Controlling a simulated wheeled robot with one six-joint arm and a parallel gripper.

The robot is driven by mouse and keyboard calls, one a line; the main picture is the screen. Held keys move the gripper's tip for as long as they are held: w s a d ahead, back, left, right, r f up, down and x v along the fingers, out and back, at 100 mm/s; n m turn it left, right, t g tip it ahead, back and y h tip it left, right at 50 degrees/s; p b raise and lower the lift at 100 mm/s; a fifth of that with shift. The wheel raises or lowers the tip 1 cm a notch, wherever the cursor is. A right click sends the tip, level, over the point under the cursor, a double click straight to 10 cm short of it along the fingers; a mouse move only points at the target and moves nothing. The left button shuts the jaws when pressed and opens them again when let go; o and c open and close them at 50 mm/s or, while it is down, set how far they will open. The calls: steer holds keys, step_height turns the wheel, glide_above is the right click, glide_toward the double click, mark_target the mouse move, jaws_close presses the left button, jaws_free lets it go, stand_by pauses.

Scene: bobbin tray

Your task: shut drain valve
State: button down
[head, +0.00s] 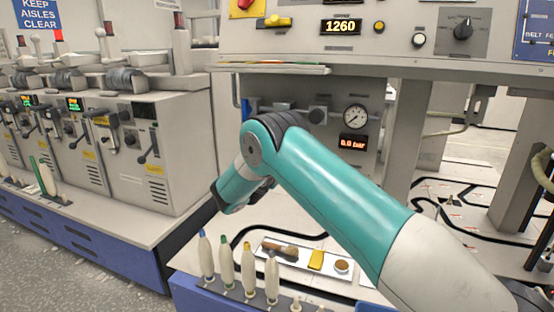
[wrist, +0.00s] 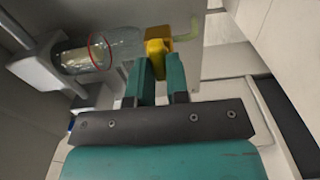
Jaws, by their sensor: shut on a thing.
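The yellow drain valve (wrist: 158,55) sits at the end of a clear bowl (wrist: 118,45) with a red ring in the wrist view. A pale tube (wrist: 187,34) leads from the valve. My gripper (wrist: 162,70) has its two teal fingers either side of the valve's lower yellow part and is shut on it. The contact is partly hidden by the fingers. In the head view my arm hides the valve and the gripper's fingertips.
A pressure gauge (head: 356,117) and a red display (head: 353,143) reading 0.0 bar are on the panel behind my arm. Several bobbins (head: 227,262) stand at the front edge. A white tray (head: 297,262) with small items lies beside them. Grey machines (head: 160,140) stand left.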

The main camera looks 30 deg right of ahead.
stand_by(0.4)
steer(key=c, duration=1.1)
jaws_free()
steer(key=shift+a, duration=0.1)
steer(key=b+v, duration=1.7)
steer(key=b, duration=0.5)
steer(key=shift+s+a, duration=0.1)
steer(key=shift+s, duration=0.05)
steer(key=shift+f, duration=0.1)
